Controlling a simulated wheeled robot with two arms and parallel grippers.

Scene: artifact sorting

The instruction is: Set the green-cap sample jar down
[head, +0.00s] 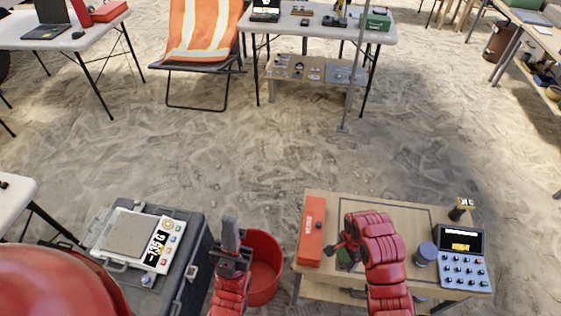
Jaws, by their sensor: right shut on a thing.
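My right gripper (341,249) is low over the small wooden table (318,199), left of the table's middle. It is shut on what appears to be the green-cap sample jar (345,258); only a small green patch shows below the fingers. My arm hides most of the jar, and I cannot tell whether it touches the table top. My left gripper (230,235) is raised in front of the red bucket (266,270), its fingers seen edge-on, so their opening is unclear. It holds nothing that I can see.
On the wooden table are an orange-red case (311,231), a blue-lidded jar (424,253), a dark small item with a yellow label (461,208) and a keypad device (462,258). A scale (135,238) sits on a grey case at left. Open sand lies beyond.

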